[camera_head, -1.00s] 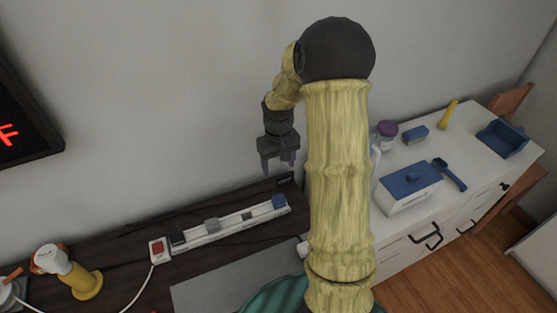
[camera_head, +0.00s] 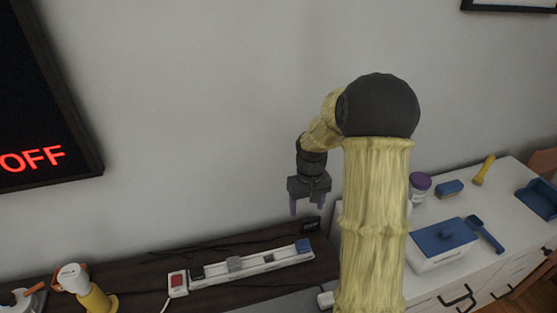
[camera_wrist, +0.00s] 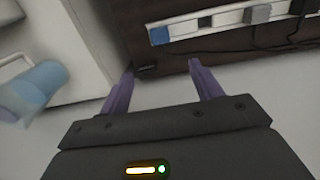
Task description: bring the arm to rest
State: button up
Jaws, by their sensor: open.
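My gripper (camera_head: 307,203) hangs from my raised arm in the head view, fingers pointing down. It is open and empty, above the dark desk's back edge and in front of the grey wall. In the wrist view its two purple fingers (camera_wrist: 163,88) stand apart with nothing between them. My thick yellow arm link hides part of the desk and the white cabinet.
A power strip (camera_head: 215,271) with a red switch and several plugs lies on the dark desk (camera_head: 140,299). A yellow-and-white lamp-like object (camera_head: 92,297) stands at left. The white cabinet (camera_head: 515,246) at right holds a blue-lidded box (camera_head: 444,238), brush and tray.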

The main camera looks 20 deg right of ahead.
jog(key=s+a+r+t, duration=0.1)
jog(key=s+a+r, duration=0.2)
jog(key=s+a, duration=0.2)
jog(key=s+a+r+t+p, duration=0.1)
jog(key=s+a+r, duration=0.2)
jog(key=s, duration=0.7)
jog(key=shift+s+a+t, duration=0.15)
jog(key=shift+a+t, duration=0.15)
jog(key=shift+a, duration=0.8)
